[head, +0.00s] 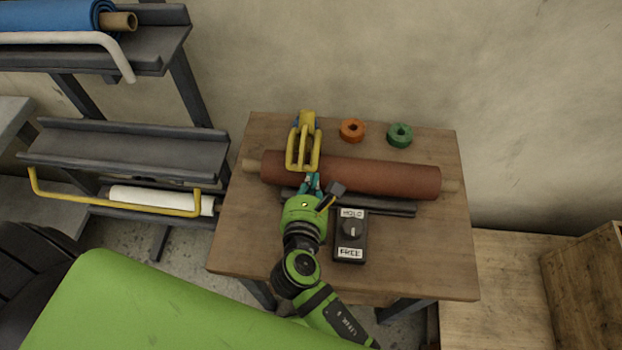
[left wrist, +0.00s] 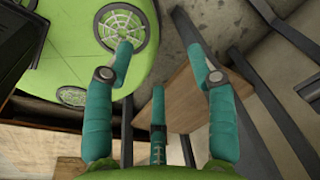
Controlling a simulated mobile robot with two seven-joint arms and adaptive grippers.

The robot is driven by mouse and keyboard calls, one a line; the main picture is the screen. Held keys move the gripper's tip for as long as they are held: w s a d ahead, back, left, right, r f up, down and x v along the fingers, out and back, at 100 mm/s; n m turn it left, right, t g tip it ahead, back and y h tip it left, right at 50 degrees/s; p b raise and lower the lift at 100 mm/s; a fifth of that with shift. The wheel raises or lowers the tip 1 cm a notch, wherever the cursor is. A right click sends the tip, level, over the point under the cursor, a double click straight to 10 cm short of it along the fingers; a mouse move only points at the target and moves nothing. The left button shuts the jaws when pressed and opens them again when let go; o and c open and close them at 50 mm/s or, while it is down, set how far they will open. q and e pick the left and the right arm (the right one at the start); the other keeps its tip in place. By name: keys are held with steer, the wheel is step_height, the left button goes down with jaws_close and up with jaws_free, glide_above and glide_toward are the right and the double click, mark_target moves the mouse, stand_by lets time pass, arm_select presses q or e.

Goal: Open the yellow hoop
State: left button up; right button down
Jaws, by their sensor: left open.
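The yellow hoop (head: 115,207) is a bent bar on the lower tier of the dark rack at the left in the head view. It hangs across the front of that tier, with a white roll (head: 160,200) behind it. My left gripper (left wrist: 160,58) is outside the head view; in the left wrist view its teal fingers are spread, with nothing between them. My right gripper (head: 311,184) is over the table, at the near side of a red-brown roll and just below a yellow forked clamp (head: 303,150). Its fingertips look close together, but I cannot tell whether they are shut.
The wooden table (head: 240,235) bears the red-brown roll (head: 380,180), orange (head: 352,130) and green (head: 399,135) rings, and a HOLD/FREE dial box (head: 350,235). The rack's upper tier has a white hoop (head: 75,40) and a blue roll (head: 50,15). A wooden crate (head: 590,275) stands right.

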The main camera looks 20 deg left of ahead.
mark_target(314, 150)
steer(key=r+p, duration=0.1)
steer(key=p, duration=0.1)
steer(key=w+r+p, duration=0.1)
steer(key=r+p, duration=0.1)
steer(key=w+r+p, duration=0.1)
steer(key=p, duration=0.1)
steer(key=shift+w+a+r, duration=0.15)
steer(key=shift+w+a, duration=0.1)
steer(key=shift+a, duration=0.05)
steer(key=shift+w+r+p, duration=0.1)
steer(key=shift+w+p, duration=0.15)
steer(key=shift+p, duration=0.3)
steer(key=shift+w+a, duration=0.1)
steer(key=shift+w, duration=0.1)
arm_select(q)
steer(key=d+r+n, duration=0.1)
steer(key=d+r, duration=0.2)
steer(key=r, duration=0.4)
steer(key=shift+d+g, duration=0.3)
steer(key=shift+d, duration=0.05)
steer(key=shift+s+a, duration=0.1)
arm_select(e)
steer(key=shift+s, duration=0.1)
